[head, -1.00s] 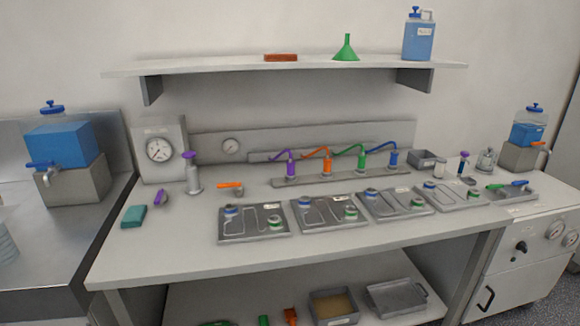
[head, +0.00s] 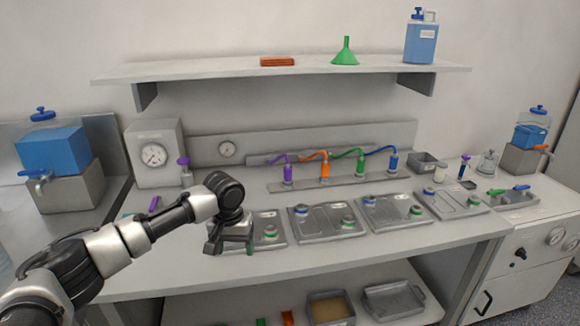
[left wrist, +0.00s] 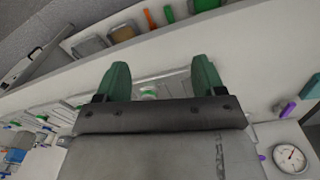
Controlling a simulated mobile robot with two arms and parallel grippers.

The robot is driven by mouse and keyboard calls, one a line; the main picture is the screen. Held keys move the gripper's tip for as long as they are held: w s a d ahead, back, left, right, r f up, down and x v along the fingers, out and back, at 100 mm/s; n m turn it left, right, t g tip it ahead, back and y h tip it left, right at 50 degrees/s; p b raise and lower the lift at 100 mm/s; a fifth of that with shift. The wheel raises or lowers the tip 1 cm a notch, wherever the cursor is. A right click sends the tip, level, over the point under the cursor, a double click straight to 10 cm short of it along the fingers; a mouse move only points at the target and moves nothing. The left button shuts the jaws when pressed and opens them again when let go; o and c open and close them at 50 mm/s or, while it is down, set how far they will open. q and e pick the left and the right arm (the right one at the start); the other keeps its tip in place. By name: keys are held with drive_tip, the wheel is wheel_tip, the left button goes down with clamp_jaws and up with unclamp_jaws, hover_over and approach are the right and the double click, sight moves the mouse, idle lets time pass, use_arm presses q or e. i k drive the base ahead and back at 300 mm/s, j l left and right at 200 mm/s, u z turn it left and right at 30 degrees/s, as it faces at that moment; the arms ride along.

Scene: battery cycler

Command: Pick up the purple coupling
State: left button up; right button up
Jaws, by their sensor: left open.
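A small purple piece (head: 154,204) lies at the left of the bench, partly hidden behind my left arm. It also shows at the right edge of the left wrist view (left wrist: 288,109). A purple hose fitting (head: 288,172) stands at the left end of the manifold. I cannot tell for sure which of these is the coupling. My left gripper (head: 229,248) is open and empty over the leftmost tray, to the right of the purple piece. Its green fingers (left wrist: 159,76) are spread in the left wrist view. My right gripper is not in view.
Trays with round fittings (head: 327,222) line the bench. A purple-topped post (head: 184,165) and a gauge box (head: 152,153) stand behind my arm. A teal block (left wrist: 311,87) lies near the purple piece. The front strip of the bench is clear.

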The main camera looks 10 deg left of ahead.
sight(288, 169)
drive_tip(key=i, duration=1.8)
